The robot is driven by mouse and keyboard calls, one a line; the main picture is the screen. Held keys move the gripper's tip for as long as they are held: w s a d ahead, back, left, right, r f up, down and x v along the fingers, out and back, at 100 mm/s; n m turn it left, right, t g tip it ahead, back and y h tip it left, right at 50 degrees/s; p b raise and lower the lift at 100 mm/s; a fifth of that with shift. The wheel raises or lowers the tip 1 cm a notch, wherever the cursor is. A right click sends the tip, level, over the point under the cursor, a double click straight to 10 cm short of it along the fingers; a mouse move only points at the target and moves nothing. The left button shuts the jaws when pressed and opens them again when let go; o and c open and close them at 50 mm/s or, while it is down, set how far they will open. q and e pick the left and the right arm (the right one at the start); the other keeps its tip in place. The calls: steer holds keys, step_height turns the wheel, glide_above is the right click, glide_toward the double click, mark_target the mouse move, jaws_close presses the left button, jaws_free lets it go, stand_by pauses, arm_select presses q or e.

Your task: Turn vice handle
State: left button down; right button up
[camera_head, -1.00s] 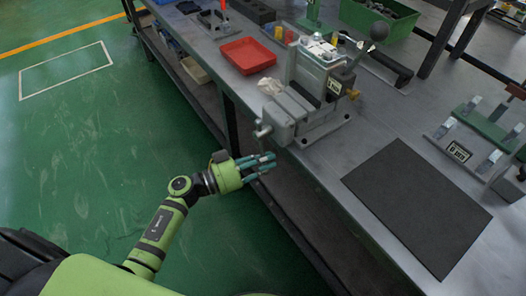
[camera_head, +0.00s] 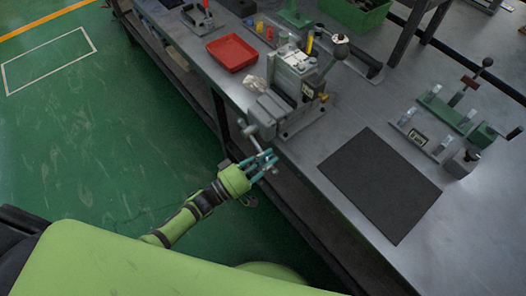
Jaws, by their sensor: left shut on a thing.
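The grey vice (camera_head: 270,113) is mounted at the front edge of the workbench, with a block clamped in its upper part. Its handle (camera_head: 252,133) is a thin metal bar at the front end, hanging out past the bench edge. My left gripper (camera_head: 266,164) reaches in from the lower left, and its teal fingers are shut on the lower part of the handle bar. The fingers partly hide the bar. My right gripper is not in view.
A red tray (camera_head: 232,52) lies left of the vice. A black mat (camera_head: 380,185) lies to its right. Green and grey fixtures (camera_head: 440,125) stand at the right, and a green bin (camera_head: 355,14) stands at the back. Green floor is open left of the bench (camera_head: 330,205).

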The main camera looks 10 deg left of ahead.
mark_target(265, 159)
arm_select(q)
steer(key=n, duration=0.1)
steer(key=r+n+p, duration=0.2)
steer(key=shift+s+d+r+n+t+y, duration=0.25)
steer(key=shift+d+n+t+y, duration=0.05)
steer(key=shift+t, duration=0.1)
step_height(265, 159, up, 2)
steer(key=n+p, duration=0.2)
steer(key=n, duration=0.1)
steer(key=shift+t+y, duration=0.3)
steer(key=r+n, duration=0.1)
steer(key=n+p, duration=0.1)
steer(key=n, duration=0.1)
steer(key=shift+a+r+t+y, duration=0.1)
steer(key=shift+r+t+y, duration=0.2)
steer(key=shift+r+y, duration=0.1)
steer(key=shift+w+a+r+n+y+p, duration=0.2)
steer(key=shift+r+n+p, duration=0.15)
steer(key=shift+n, duration=0.35)
steer(key=shift+w+a+r+n+y+p, duration=0.1)
steer(key=shift+r+n+y+p, duration=0.15)
steer(key=shift+n, duration=0.45)
steer(key=shift+r, duration=0.1)
steer(key=c, duration=1.1)
jaws_free()
steer(key=shift+c, duration=0.2)
steer(key=shift+s, duration=0.1)
